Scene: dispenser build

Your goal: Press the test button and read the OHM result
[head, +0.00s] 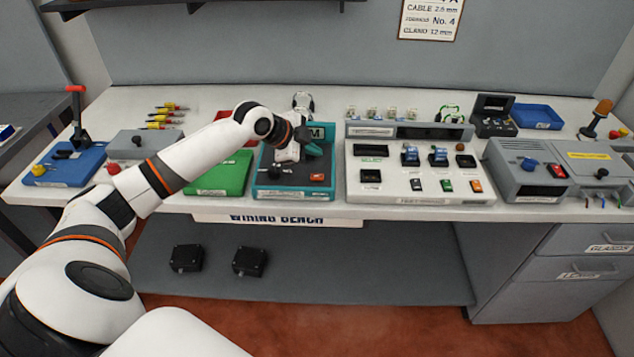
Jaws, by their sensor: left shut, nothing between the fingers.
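The teal tester (262,192) stands on the bench just left of centre. Its dark top face carries an orange-red button (317,177) at the front right and a dark knob at the front left. Its label plate (318,132) shows only an "M" beside my wrist, and the rest is hidden. I cannot read any result on it. My left gripper (296,153) is over the back half of the tester, shut and empty, behind the orange-red button and apart from it. My wrist hides part of the tester. My right gripper is not in view.
A green tray (220,178) lies left of the tester, partly under my forearm. A white panel (415,185) with switches stands close on the right, and a grey machine (525,170) farther right. Several screwdrivers (166,117) lie at the back left.

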